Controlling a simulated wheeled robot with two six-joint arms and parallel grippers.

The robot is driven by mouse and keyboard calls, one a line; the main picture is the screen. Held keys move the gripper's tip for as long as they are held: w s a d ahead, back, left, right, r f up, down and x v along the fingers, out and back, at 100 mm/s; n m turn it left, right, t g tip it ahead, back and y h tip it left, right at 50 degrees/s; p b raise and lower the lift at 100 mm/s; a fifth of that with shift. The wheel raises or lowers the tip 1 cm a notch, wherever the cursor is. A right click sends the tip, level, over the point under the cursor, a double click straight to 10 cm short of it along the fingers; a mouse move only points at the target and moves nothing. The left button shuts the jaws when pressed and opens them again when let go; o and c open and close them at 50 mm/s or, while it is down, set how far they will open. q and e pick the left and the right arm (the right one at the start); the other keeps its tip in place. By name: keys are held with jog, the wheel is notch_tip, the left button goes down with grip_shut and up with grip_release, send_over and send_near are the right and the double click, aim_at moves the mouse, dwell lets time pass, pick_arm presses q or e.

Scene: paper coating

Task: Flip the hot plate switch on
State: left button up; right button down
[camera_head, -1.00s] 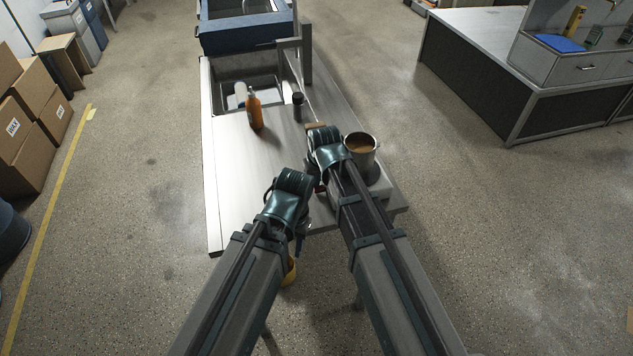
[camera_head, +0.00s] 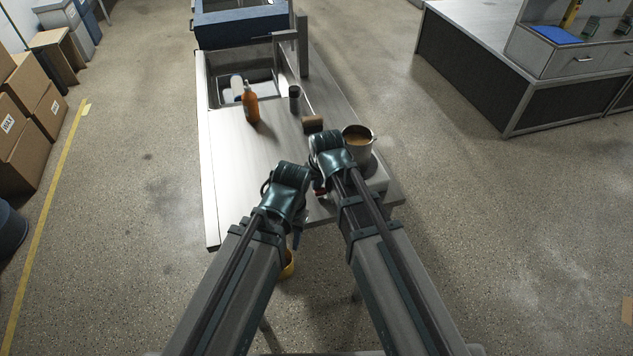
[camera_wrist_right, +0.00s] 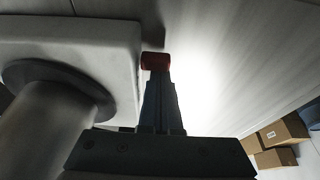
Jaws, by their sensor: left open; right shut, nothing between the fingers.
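The white hot plate (camera_head: 376,184) stands at the table's near right corner, with a metal pot (camera_head: 358,145) of brown liquid on it. In the right wrist view the hot plate (camera_wrist_right: 125,55) fills the left side, with the pot (camera_wrist_right: 40,125) on top. A red switch (camera_wrist_right: 155,61) sticks out from its side. My right gripper (camera_wrist_right: 160,76) is shut and empty, its fingertips at the red switch; I cannot tell whether they touch. In the head view my right gripper (camera_head: 326,160) is beside the hot plate's left side, fingers mostly hidden. My left gripper (camera_head: 290,200) is open, lower and left, over the table's near edge.
An orange bottle (camera_head: 251,108), a dark jar (camera_head: 294,98) and a brown block (camera_head: 313,124) stand farther back on the table (camera_head: 228,170). A sink basin (camera_head: 225,65) lies behind them. The table's left part is clear. Cardboard boxes (camera_head: 20,120) are far left.

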jog(key=a+p+v, duration=0.1)
jog(key=p+v, duration=0.8)
jog(key=v, duration=0.1)
jog(key=shift+d, duration=0.5)
jog(key=s+d+f+g+h, duration=0.1)
jog(key=s+g, duration=0.1)
jog(key=s, duration=0.5)
jog(key=s+d+f+g+h, duration=0.1)
jog(key=s+g, duration=0.1)
jog(key=s, duration=0.5)
jog(key=shift+s+d+n+b, duration=0.25)
jog(key=shift+d+n+b, duration=0.1)
jog(key=shift+d+n, duration=0.05)
jog(key=shift+a, duration=0.15)
